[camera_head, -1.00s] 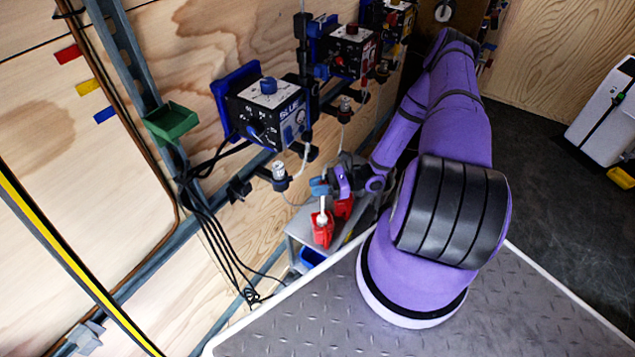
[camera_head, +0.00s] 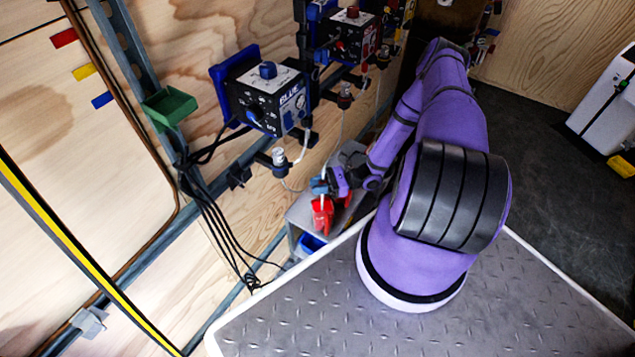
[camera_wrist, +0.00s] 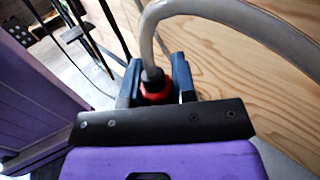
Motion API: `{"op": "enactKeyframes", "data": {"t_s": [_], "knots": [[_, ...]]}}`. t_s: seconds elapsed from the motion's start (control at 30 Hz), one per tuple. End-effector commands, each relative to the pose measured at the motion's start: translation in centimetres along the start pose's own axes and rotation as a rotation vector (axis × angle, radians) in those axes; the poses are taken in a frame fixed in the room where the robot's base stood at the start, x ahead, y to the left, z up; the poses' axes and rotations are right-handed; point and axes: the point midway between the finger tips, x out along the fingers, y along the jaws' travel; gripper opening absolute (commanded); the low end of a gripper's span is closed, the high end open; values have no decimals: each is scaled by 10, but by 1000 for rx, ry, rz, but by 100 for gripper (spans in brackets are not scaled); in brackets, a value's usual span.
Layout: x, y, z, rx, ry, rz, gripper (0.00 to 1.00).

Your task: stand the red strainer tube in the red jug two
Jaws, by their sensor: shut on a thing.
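The red strainer tube (camera_wrist: 155,90) shows in the wrist view as a red collar with a black fitting and a pale flexible hose bending up and right. My gripper (camera_wrist: 157,76) is shut on it, one dark finger on each side. In the head view my gripper (camera_head: 321,187) is right above a red jug (camera_head: 322,216) on a grey stand. A second red piece (camera_head: 345,199) lies just behind, mostly hidden by my gripper. The tube's lower end is hidden, so I cannot tell how deep it sits in the jug. I cannot read which jug is number two.
The grey stand (camera_head: 296,213) is against the plywood wall, with a blue bin (camera_head: 309,244) low on it. A blue-framed control box (camera_head: 268,98) and a rail with hoses are above. Black cables (camera_head: 213,225) hang at the left. A tread-plate deck (camera_head: 310,315) is in front.

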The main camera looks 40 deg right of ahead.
Motion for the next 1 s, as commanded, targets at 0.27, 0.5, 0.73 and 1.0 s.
{"op": "enactKeyframes", "data": {"t_s": [0.27, 0.5, 0.73, 1.0], "knots": [[0, 0, -4, 0, 0, 0, 0], [0, 0, -4, 0, 0, 0, 0], [0, 0, -6, 0, 0, 0, 0], [0, 0, -9, 0, 0, 0, 0]]}}
